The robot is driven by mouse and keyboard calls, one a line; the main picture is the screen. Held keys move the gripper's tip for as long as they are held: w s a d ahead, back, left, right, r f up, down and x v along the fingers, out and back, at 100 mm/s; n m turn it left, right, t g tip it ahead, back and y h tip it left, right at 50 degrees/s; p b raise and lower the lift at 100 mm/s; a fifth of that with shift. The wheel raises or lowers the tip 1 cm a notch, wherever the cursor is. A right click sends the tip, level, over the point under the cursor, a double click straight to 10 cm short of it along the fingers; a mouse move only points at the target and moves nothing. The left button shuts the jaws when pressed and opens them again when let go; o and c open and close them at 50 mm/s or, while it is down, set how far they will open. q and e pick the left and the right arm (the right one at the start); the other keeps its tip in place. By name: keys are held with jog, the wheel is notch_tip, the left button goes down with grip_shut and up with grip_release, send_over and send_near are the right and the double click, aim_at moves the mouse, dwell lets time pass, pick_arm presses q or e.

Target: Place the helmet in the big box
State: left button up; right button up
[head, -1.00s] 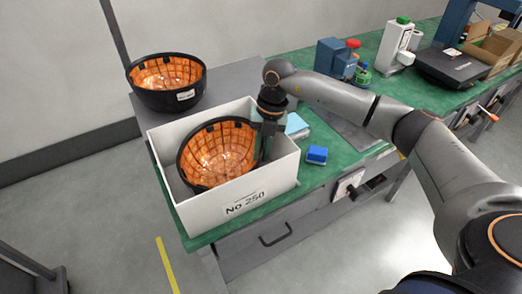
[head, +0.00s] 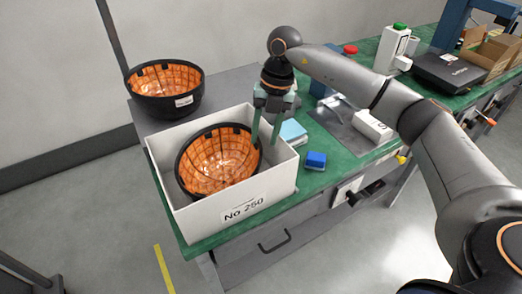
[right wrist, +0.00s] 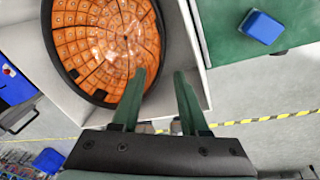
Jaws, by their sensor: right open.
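A black helmet with an orange padded lining (head: 217,160) lies open side up and tilted inside the white big box labelled "No 250" (head: 232,207). My right gripper (head: 265,140) is open at the right of the helmet, with its green fingers pointing down over the box's right part. A second similar helmet (head: 166,90) sits on the grey surface behind the box. My left gripper is not in view.
The box stands at the green table's (head: 312,180) left end. Right of it are a light blue block (head: 293,132) and a blue block (head: 316,160). Farther right are a white carton (head: 373,126), a white bottle-like device (head: 392,48) and a black case (head: 447,70).

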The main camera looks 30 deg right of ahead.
jog(key=shift+v, duration=2.3)
jog(key=shift+s, duration=0.1)
